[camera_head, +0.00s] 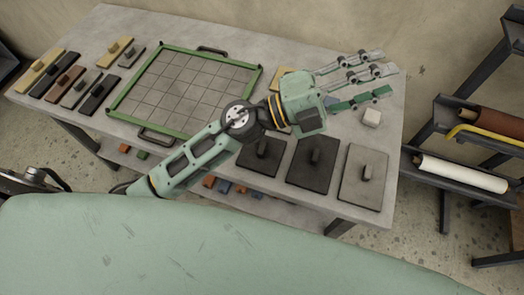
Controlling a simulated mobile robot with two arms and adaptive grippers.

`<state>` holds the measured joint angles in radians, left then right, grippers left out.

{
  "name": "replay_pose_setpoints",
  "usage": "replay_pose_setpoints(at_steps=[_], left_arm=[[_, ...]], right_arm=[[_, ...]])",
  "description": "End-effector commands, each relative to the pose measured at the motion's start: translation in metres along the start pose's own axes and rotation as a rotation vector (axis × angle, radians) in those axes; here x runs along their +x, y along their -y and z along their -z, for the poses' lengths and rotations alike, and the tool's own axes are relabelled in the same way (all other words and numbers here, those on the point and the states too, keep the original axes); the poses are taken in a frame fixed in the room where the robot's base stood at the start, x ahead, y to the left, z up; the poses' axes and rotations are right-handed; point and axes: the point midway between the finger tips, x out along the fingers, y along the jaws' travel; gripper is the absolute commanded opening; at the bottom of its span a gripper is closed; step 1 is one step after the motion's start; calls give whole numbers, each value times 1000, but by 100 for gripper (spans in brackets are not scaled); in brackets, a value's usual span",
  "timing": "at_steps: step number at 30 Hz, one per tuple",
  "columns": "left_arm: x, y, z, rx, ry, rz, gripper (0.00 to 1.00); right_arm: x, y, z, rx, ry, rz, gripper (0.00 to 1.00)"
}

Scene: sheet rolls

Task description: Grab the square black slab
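Two dark slabs with upright grips lie on the table's front right part. The left one (251,164) looks about square and is partly hidden by my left arm. The other (303,179) lies just right of it and looks a little longer. My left gripper (388,73) is above the table's right part, beyond both slabs, with its fingers stretched out to the right and apart. Nothing shows between them. My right gripper is not in view.
A grey slab (352,190) lies right of the dark ones. A small white block (372,117) and a partly hidden yellow slab (285,76) are near the hand. A green-framed grid tray (118,108) and several narrow slabs fill the left. A roll rack (455,177) stands right.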

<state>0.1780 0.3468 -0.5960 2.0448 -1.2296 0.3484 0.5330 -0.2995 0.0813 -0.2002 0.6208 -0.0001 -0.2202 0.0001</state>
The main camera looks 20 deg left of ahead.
Motion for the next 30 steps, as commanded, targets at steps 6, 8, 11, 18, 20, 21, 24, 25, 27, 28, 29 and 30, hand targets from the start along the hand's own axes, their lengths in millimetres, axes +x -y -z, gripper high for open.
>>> replay_pose_setpoints(at_steps=[6, 8, 11, 18, 20, 21, 24, 25, 27, 28, 29, 30], left_arm=[[-36, -131, 32, 302, -388, -676, 38], [-67, -160, 14, 367, -429, -895, 38], [-126, -184, -31, 451, -425, -1248, 38], [-231, -158, -121, 535, -238, -1821, 38], [-243, -150, -130, 540, -202, -1887, 38], [-249, -146, -134, 540, -183, -1918, 38], [-258, -147, -140, 538, -163, -1951, 38], [-259, -150, -142, 537, -163, -1953, 38], [-262, -157, -143, 538, -165, -1953, 38], [-263, -160, -144, 538, -165, -1952, 38], [-264, -163, -145, 537, -166, -1952, 38], [-265, -167, -146, 536, -167, -1952, 38]], right_arm=[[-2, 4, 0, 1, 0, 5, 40], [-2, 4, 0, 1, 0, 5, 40], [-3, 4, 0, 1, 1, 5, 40], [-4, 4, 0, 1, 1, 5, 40], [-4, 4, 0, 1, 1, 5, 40], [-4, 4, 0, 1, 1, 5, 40], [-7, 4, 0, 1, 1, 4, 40], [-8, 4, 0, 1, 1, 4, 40], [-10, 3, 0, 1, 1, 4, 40], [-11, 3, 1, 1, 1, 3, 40], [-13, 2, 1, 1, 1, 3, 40], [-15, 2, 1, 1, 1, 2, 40]])
